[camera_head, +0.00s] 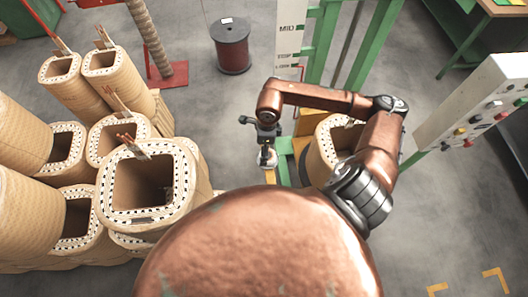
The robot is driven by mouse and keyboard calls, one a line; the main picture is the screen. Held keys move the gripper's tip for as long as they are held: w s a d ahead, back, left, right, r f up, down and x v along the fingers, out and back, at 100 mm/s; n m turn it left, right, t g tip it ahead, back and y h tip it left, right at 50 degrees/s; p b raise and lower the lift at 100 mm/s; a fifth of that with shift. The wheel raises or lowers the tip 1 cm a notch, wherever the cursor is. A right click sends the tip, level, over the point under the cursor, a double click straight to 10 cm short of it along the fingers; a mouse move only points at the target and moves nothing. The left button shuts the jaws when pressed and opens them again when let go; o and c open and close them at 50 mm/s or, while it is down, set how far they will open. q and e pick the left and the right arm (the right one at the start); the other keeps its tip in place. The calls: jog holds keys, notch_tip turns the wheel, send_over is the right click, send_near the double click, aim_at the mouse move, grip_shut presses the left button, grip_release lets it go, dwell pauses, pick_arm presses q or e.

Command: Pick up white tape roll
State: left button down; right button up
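My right arm comes in from the right and bends across to the left. Its gripper (267,158) points down near the middle of the camera_head view. A small pale, rounded thing (268,163) shows at the fingertips; it may be the white tape roll, but it is too small to tell. I cannot tell whether the fingers are shut on it or only around it. A narrow yellow surface (270,177) lies just below it. My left gripper is not in view.
Several tan transformer coils (115,203) with square openings crowd the left. Another coil (322,158) stands in a green frame behind my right arm. A control panel (490,112) with buttons is at the right. A dark red spool (232,50) stands at the back.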

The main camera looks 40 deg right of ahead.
aim_at(269, 155)
jog(key=shift+w+d+h, duration=0.15)
jog(key=shift+d+h, duration=0.25)
jog(key=shift+d, duration=0.65)
jog(key=shift+d+f, duration=0.25)
jog(key=shift+f, duration=0.1)
notch_tip(269, 155, down, 2)
jog(key=shift+f+p, duration=0.25)
jog(key=shift+p, duration=0.15)
notch_tip(269, 155, down, 4)
jog(key=shift+f+p, duration=0.25)
jog(key=shift+p, duration=0.3)
jog(key=c, duration=1.3)
